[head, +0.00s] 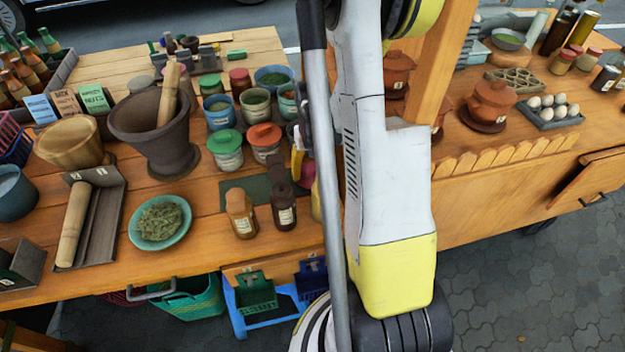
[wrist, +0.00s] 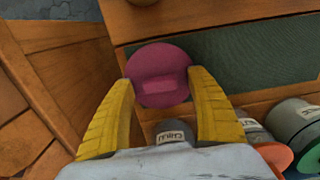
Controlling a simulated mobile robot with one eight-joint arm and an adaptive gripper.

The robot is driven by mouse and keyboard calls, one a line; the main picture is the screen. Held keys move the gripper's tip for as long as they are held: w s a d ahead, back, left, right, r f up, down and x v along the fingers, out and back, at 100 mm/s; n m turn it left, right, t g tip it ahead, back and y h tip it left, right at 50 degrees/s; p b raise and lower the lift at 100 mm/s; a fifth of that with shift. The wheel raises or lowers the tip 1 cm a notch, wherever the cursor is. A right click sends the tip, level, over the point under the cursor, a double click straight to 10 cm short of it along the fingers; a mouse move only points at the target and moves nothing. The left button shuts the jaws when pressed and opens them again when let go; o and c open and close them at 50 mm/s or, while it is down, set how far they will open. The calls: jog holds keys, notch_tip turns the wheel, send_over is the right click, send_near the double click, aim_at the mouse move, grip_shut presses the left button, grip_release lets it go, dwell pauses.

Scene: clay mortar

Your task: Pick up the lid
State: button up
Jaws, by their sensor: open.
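The lid (wrist: 160,72) is a round magenta disc with a raised bar handle, seen from above in the wrist view. My gripper (wrist: 159,80) is open, with one yellow finger at each side of the lid. The fingertips are at or very near the rim; I cannot tell whether they touch it. What the lid rests on is hidden beneath it. In the head view my arm covers most of this spot; only part of my gripper (head: 305,178) and a bit of pink show beside it.
A dark green mat (wrist: 255,55) lies beside the lid. A jar labelled Chili (wrist: 172,132) stands close by, with other jars at lower right. Small bottles (head: 241,213) and lidded jars (head: 226,148) crowd the table left of my arm. A wooden side panel (wrist: 75,70) is at left.

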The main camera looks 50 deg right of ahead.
jog(key=c, duration=1.1)
jog(key=shift+o, duration=0.2)
